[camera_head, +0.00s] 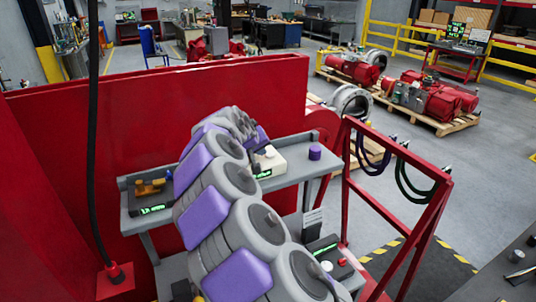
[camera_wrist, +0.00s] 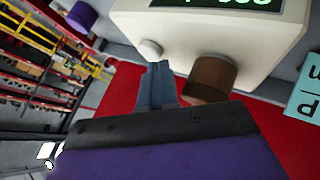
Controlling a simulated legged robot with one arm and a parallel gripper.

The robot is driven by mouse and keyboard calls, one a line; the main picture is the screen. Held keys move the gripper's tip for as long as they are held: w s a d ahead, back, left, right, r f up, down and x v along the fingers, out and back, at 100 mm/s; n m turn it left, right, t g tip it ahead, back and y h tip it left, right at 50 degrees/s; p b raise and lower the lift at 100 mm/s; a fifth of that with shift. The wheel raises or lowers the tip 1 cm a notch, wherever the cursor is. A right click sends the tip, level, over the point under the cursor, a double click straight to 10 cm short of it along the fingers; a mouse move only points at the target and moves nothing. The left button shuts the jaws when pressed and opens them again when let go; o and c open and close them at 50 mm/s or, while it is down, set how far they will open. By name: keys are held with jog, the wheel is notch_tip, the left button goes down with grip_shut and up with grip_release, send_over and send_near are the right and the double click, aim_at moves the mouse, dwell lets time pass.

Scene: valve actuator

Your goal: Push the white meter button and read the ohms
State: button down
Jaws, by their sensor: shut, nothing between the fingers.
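The white meter (camera_wrist: 265,45) fills the upper part of the wrist view. Its white button (camera_wrist: 150,49) and a brown knob (camera_wrist: 212,78) stick out from its near side. Its dark display (camera_wrist: 225,4) shows green digits, cut off by the top edge and not readable. My gripper (camera_wrist: 159,66) is shut and empty, its tips just below the button in the picture; I cannot tell whether they touch it. In the head view the meter (camera_head: 270,162) sits on a grey shelf, partly hidden by my arm, with its green display too small to read.
A purple cylinder (camera_head: 315,152) stands on the grey shelf (camera_head: 290,178) right of the meter; a dark device with an orange part (camera_head: 150,187) is at its left. A red frame (camera_head: 345,190) with hanging hoses stands at right. A cyan note (camera_wrist: 306,92) is beside the meter.

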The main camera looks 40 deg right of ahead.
aim_at(268, 154)
jog(key=shift+d+r+p, duration=0.3)
jog(key=shift+d+r, duration=0.05)
jog(key=shift+d+r+p, duration=0.25)
jog(key=shift+d+p, duration=0.15)
jog(key=shift+d, duration=0.9)
jog(key=shift+a+r, duration=0.1)
jog(key=shift+a, duration=0.4)
jog(key=shift+a+r, duration=0.25)
jog(key=shift+r, duration=0.15)
jog(key=shift+d+r+p, duration=0.1)
jog(key=shift+r+p, duration=0.45)
jog(key=shift+r, duration=0.25)
jog(key=shift+d+r+p, duration=0.25)
jog(key=shift+r+p, duration=0.05)
jog(key=shift+r, duration=0.2)
jog(key=shift+d+r+p, duration=0.2)
jog(key=shift+r+p, duration=0.05)
jog(key=shift+r, duration=0.55)
jog(key=shift+a, duration=0.4)
jog(key=shift+d, duration=0.35)
